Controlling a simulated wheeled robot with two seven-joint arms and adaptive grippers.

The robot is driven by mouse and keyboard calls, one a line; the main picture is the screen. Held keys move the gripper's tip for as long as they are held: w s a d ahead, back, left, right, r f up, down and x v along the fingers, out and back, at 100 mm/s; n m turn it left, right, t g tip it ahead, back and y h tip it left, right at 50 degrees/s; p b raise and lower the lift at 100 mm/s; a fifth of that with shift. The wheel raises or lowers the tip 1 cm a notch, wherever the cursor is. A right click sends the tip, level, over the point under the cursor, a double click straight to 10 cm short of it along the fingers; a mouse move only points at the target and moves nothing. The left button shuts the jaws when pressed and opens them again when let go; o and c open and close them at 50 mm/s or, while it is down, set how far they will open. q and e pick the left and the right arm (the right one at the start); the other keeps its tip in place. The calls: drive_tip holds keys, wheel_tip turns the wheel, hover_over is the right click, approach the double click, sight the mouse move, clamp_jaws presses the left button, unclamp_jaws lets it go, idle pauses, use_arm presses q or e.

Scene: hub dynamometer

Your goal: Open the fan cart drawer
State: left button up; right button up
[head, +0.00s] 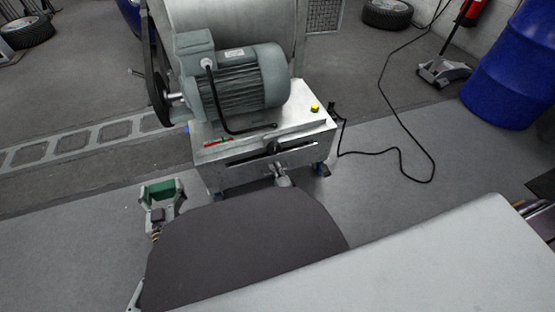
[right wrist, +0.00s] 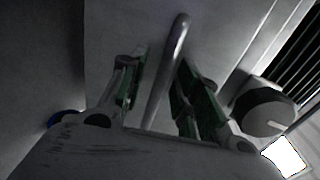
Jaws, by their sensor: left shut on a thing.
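The fan cart (head: 218,176) is a silver metal base bearing a grey motor (head: 245,80). Its drawer front (head: 300,160) faces me, with a dark slit along its upper edge. I cannot tell whether the drawer stands out at all. In the right wrist view a metal bar handle (right wrist: 168,75) runs between the fingers of my right gripper (right wrist: 158,90), which is open with gaps on both sides. In the head view my right gripper (head: 282,178) is small and partly hidden at the drawer. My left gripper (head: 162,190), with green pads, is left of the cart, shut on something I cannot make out.
A black cable (head: 405,150) lies on the floor right of the cart. A blue barrel (head: 510,70) and a floor jack (head: 443,72) stand at the right. A yellow button (head: 315,107) is on the cart top.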

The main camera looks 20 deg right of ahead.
use_arm(q)
drive_tip(key=shift+f+b, duration=0.35)
drive_tip(key=shift+f, duration=0.15)
drive_tip(key=shift+r+p, duration=0.7)
use_arm(e)
drive_tip(key=shift+s+r, duration=0.3)
drive_tip(key=shift+s, duration=0.05)
use_arm(q)
wheel_tip(320, 180, up, 4)
drive_tip(key=p, duration=0.4)
drive_tip(key=shift+r, duration=0.1)
use_arm(e)
drive_tip(key=v, duration=1)
use_arm(q)
drive_tip(key=shift+r+p, duration=0.2)
drive_tip(key=shift+p, duration=0.1)
drive_tip(key=shift+r+p, duration=0.5)
drive_tip(key=shift+p, duration=0.05)
drive_tip(key=shift+r+p, duration=0.35)
drive_tip(key=shift+r, duration=0.15)
use_arm(e)
drive_tip(key=s+d+r+n+g, duration=0.3)
drive_tip(key=s+r+n+g, duration=0.8)
drive_tip(key=n, duration=0.7)
drive_tip(key=s+r, duration=0.3)
drive_tip(key=r, duration=0.1)
drive_tip(key=shift+s+d+r+n+g, duration=0.15)
drive_tip(key=shift+s+r+n+g, duration=0.15)
drive_tip(key=shift+s+r+n, duration=0.1)
